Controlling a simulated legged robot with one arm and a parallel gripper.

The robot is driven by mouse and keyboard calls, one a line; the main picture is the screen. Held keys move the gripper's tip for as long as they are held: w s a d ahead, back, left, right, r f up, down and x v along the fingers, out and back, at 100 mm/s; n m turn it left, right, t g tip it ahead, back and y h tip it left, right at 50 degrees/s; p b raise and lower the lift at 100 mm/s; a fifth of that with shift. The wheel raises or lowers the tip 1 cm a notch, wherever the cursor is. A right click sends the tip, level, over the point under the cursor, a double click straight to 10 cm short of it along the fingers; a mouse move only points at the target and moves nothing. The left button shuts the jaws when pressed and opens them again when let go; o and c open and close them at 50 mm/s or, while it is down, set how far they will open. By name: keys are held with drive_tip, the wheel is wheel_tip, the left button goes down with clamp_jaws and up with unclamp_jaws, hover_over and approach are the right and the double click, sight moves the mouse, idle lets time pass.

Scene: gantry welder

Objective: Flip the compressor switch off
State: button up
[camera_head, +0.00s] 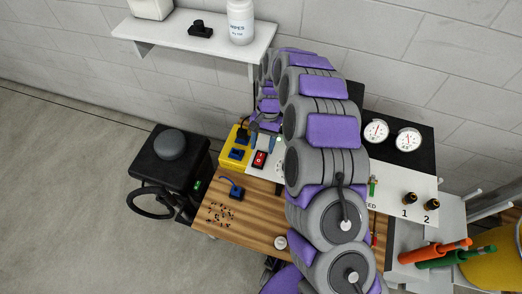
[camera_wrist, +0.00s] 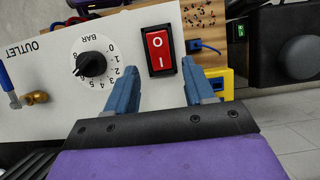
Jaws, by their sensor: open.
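A red rocker switch (camera_wrist: 158,50) marked O and I sits in a black frame on a white panel (camera_wrist: 110,25), beside a black BAR dial (camera_wrist: 91,64). I cannot tell which half of the rocker is pressed. The switch also shows in the head view (camera_head: 260,159), on the sloped panel left of my arm. My gripper (camera_wrist: 160,74) is open and empty. Its blue fingers are apart, one on each side of the switch's lower end in the wrist view; contact is not clear. In the head view the gripper (camera_head: 262,130) is partly hidden by my arm.
A yellow box (camera_head: 234,147) stands beside the panel. A black unit (camera_head: 168,185) with a dome, handwheel and green-lit switch (camera_head: 197,185) is to the left. A shelf (camera_head: 200,40) with bottles is above. Gauges (camera_head: 376,131) and coloured handles (camera_head: 434,252) lie right.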

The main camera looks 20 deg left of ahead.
sight(260, 155)
drive_tip(key=shift+x, duration=1.5)
drive_tip(key=shift+w+a, duration=0.1)
drive_tip(key=shift+a, duration=0.05)
